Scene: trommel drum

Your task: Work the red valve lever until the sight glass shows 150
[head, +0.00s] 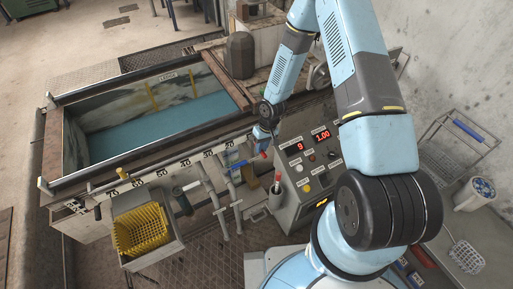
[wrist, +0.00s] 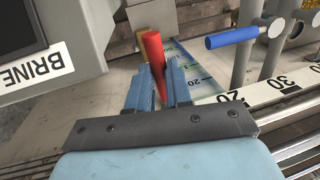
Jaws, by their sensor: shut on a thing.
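The red valve lever (wrist: 153,47) stands up between my gripper's fingers in the wrist view, and a small red part of it (head: 264,154) shows at the gripper tip in the head view. My gripper (wrist: 160,88) is shut on the lever; in the head view it (head: 262,140) hangs at the tank's front right corner. Behind the fingers in the wrist view is a pale blue graduated strip (wrist: 205,82), partly hidden. Whether it is the sight glass, and its reading, I cannot tell.
A blue-handled lever (wrist: 230,38) is close by on the right in the wrist view. A BRINE-labelled box (wrist: 40,75) is at left. The control panel (head: 310,160) shows 9 and 1.00. A long tank (head: 150,120) and a yellow basket (head: 140,230) lie left.

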